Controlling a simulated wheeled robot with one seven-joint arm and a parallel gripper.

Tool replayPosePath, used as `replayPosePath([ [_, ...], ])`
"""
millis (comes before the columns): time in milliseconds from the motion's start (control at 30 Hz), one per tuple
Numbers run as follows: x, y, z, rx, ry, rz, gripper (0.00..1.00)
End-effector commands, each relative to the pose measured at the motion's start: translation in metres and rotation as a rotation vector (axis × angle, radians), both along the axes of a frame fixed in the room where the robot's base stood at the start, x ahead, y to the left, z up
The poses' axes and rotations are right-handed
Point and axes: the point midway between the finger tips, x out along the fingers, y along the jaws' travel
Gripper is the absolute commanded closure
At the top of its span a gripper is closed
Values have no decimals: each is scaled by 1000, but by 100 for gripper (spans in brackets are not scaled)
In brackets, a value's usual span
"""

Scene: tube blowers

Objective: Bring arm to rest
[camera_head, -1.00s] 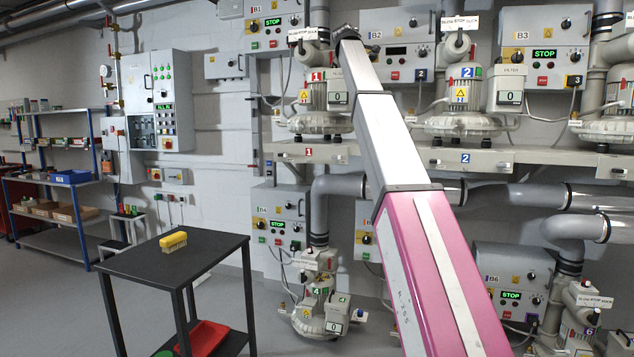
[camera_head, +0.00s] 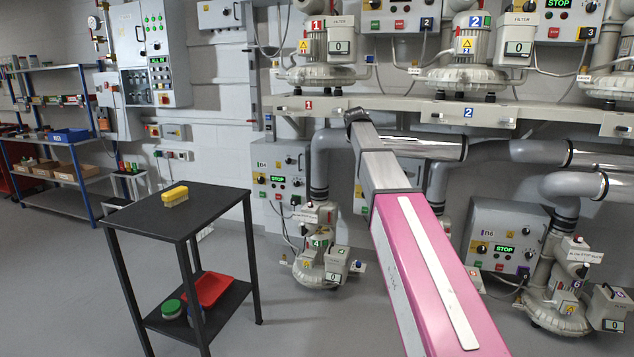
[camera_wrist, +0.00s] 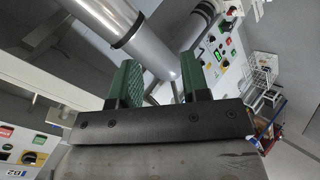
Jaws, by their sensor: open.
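My gripper (camera_wrist: 160,84) shows in the wrist view, with two green textured fingers standing apart and nothing between them. Behind the fingers are grey pipes and a control panel with coloured buttons. In the head view my silver and pink arm reaches up from the lower right toward the middle, in front of the blowers. Its far end is near the shelf with the blowers marked 1 and 2, and my gripper cannot be made out there. Whether the arm touches the pipe behind it I cannot tell.
A dark table (camera_head: 215,208) with a yellow brush (camera_head: 175,196) stands at the left, with a red tray (camera_head: 207,288) on its lower shelf. Blower 4 (camera_head: 318,262) and blower 6 (camera_head: 562,300) stand low by the wall. A large pipe (camera_head: 430,147) runs behind my arm. Floor at the left is clear.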

Motion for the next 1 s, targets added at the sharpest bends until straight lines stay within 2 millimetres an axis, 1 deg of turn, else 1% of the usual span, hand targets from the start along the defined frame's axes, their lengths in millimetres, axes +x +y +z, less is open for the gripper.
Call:
replayPosePath([
  [33, -19, -3, -33, 29, 32, -19, 57],
  [67, -26, -4, -51, 49, 50, -31, 57],
  [100, -36, -6, -72, 74, 72, -48, 57],
  [167, -52, -7, -104, 112, 107, -75, 57],
  [200, -63, -9, -125, 137, 132, -94, 57],
  [267, -81, -10, -155, 173, 166, -122, 57],
  [300, -94, -11, -175, 196, 190, -142, 57],
  [367, -113, -12, -203, 229, 226, -173, 57],
  [400, -126, -13, -222, 253, 249, -195, 57],
  [467, -148, -15, -248, 285, 285, -228, 57],
  [500, -162, -15, -266, 307, 309, -252, 57],
  [567, -184, -17, -290, 337, 344, -287, 57],
  [600, -200, -17, -305, 358, 368, -311, 57],
  [667, -223, -18, -328, 386, 404, -349, 57],
  [700, -239, -18, -342, 405, 428, -374, 57],
  [767, -264, -19, -363, 432, 464, -414, 57],
  [800, -281, -19, -375, 451, 488, -440, 57],
  [867, -306, -19, -393, 475, 522, -482, 57],
  [900, -323, -18, -405, 492, 547, -510, 57],
  [1000, -363, -18, -429, 527, 601, -577, 57],
])
